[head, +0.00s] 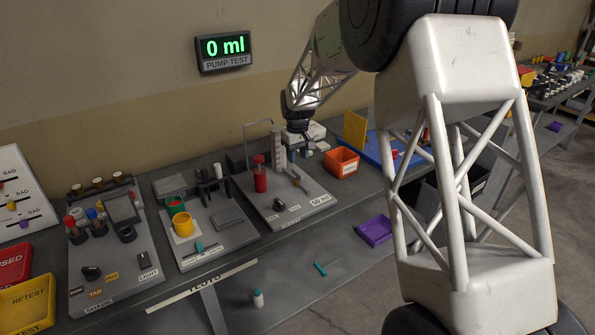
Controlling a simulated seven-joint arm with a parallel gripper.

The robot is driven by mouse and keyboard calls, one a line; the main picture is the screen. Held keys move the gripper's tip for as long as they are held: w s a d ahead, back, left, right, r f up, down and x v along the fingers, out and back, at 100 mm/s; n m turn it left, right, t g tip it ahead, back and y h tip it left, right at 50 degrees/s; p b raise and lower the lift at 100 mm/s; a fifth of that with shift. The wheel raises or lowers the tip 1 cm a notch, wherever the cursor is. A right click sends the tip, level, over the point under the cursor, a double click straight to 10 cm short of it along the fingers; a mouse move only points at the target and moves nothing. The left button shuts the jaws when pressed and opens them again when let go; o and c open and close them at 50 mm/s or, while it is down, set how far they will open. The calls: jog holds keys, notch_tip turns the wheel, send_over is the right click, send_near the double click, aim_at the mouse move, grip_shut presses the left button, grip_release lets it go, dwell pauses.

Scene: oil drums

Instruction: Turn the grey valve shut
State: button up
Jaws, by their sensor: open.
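The pump test board (318,198) stands on the bench in the middle of the head view. It carries a red pump cylinder (260,178), a tall clear graduated column (277,150) and a bent thin pipe. A small greyish fitting (299,181) sits right of the column's foot; it may be the grey valve, but it is too small to tell its handle position. My gripper (299,152) points down behind and right of the column, above the fitting. It is open, with nothing visible between its fingers. Any contact is too small to make out.
An orange bin (342,162) stands close right of the board. A purple tray (375,229) lies lower right. My arm hides much of the right side.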

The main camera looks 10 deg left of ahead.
aim_at(298, 171)
jog(key=shift+f, duration=3.2)
grip_shut()
